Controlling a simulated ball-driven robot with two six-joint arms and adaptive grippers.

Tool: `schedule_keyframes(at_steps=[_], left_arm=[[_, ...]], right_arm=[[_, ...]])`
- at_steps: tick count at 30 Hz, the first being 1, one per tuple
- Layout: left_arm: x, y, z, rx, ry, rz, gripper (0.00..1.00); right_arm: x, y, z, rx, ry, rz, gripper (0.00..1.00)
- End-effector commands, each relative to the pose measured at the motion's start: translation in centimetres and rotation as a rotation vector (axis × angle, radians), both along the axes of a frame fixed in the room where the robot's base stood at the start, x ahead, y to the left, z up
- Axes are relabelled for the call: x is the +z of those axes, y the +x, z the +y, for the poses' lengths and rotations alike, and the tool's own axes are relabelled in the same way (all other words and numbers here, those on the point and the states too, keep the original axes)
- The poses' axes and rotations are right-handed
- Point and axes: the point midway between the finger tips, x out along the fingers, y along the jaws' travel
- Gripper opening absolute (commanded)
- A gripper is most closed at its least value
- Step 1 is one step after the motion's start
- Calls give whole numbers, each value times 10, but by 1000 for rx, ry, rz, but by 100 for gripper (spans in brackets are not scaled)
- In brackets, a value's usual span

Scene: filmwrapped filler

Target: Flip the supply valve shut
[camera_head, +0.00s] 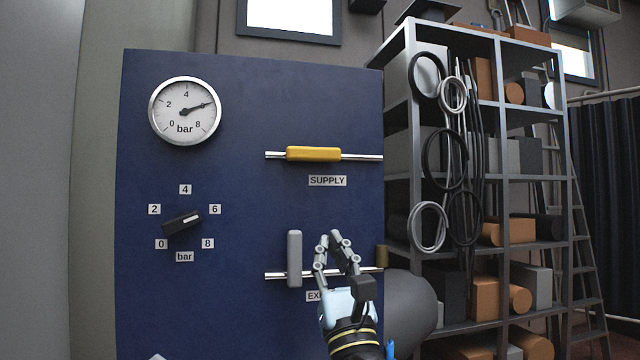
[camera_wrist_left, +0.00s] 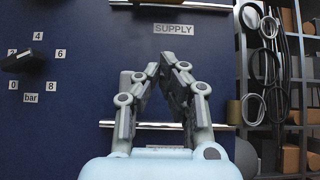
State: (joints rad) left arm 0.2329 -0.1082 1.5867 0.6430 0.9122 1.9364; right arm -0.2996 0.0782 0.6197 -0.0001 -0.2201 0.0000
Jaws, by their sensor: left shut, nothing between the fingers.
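The supply valve has a yellow handle (camera_head: 313,154) lying horizontal, in line with its chrome pipe (camera_head: 362,157), above the SUPPLY label (camera_head: 327,181). The label also shows in the left wrist view (camera_wrist_left: 173,29), with the pipe at the top edge. My left gripper (camera_head: 335,237) is below the label and in front of the blue panel (camera_head: 250,200), apart from the yellow handle. Its fingers are shut with nothing between them. In the left wrist view the fingertips (camera_wrist_left: 168,60) meet just below the label. My right gripper is not in view.
A grey handle (camera_head: 294,258) stands upright across the lower pipe, just left of my gripper. The gauge (camera_head: 185,111) needle points near 6 bar. A black knob (camera_head: 182,222) sits lower left. A shelf rack (camera_head: 411,85) with hanging hoses stands right of the panel.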

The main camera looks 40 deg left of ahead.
Motion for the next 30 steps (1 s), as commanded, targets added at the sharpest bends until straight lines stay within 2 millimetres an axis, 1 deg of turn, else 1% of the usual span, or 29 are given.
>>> schedule_keyframes(at_steps=[7,11,14,21,25,27,30], left_arm=[[1,0,0,1,3,2,0],[9,4,5,1,5,2,0],[21,11,13,1,6,1,0],[60,34,41,3,8,2,0],[77,46,55,3,8,3,0],[90,46,54,0,4,2,0],[102,46,54,1,5,2,0]], right_arm=[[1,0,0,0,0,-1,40],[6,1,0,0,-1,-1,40],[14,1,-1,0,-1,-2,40],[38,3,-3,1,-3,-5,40],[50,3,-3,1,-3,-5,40],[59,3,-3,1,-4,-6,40],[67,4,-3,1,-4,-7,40]])
